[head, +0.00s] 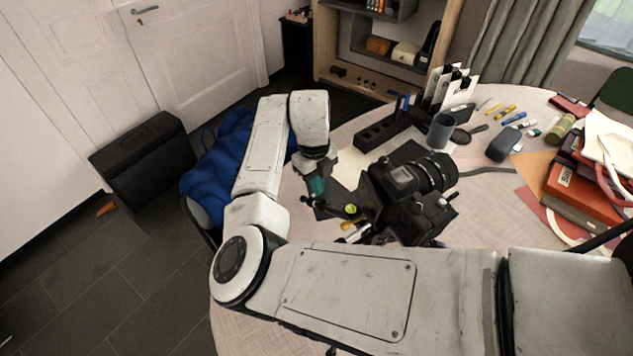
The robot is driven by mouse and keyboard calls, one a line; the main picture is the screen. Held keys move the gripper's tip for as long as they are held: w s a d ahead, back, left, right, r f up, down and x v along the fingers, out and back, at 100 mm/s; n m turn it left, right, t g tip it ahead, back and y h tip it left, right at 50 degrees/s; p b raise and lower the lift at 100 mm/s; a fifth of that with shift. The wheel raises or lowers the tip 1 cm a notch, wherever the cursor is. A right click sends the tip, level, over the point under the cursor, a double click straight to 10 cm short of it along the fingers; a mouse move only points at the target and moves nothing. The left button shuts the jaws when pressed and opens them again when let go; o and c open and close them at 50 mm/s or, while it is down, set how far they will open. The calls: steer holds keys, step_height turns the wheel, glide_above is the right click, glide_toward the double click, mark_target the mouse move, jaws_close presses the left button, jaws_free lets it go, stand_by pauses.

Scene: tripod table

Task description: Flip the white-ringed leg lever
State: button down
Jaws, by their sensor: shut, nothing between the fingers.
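A black camera (409,180) sits in the middle of the round table, with dark tripod parts (437,216) around and below it. A small yellow-green knob (351,209) shows at the camera's left. Small yellow and white bits show just below the knob, too small to make out. I cannot pick out the white-ringed leg lever; the camera and my arm cover much of the tripod's legs. My gripper (322,198) points down just left of the camera and knob. It is shut and empty. Whether it touches the tripod cannot be told.
A dark pen rack (383,131), a grey cup (441,130) and a dark case (502,144) stand behind the camera. Books (580,180) are piled at right. A blue-draped chair (222,160) is left of the table. My forearm crosses the front of the view.

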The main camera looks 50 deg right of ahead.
steer(key=shift+s+a+r+p, duration=0.1)
steer(key=shift+s+r+p, duration=0.2)
steer(key=shift+s+p, duration=0.15)
stand_by(0.5)
steer(key=c, duration=1.6)
jaws_free()
steer(key=shift+w, duration=0.1)
steer(key=shift+w+d+r+p, duration=0.15)
steer(key=shift+w+r+p, duration=0.1)
steer(key=shift+w+r, duration=0.45)
steer(key=shift+w+d+r+p, duration=0.15)
steer(key=shift+w+r+p, duration=0.15)
steer(key=shift+r, duration=0.65)
steer(key=shift+w+d+r+p, duration=0.2)
steer(key=shift+w+r, duration=0.4)
steer(key=shift+r, duration=0.2)
steer(key=shift+a, duration=0.1)
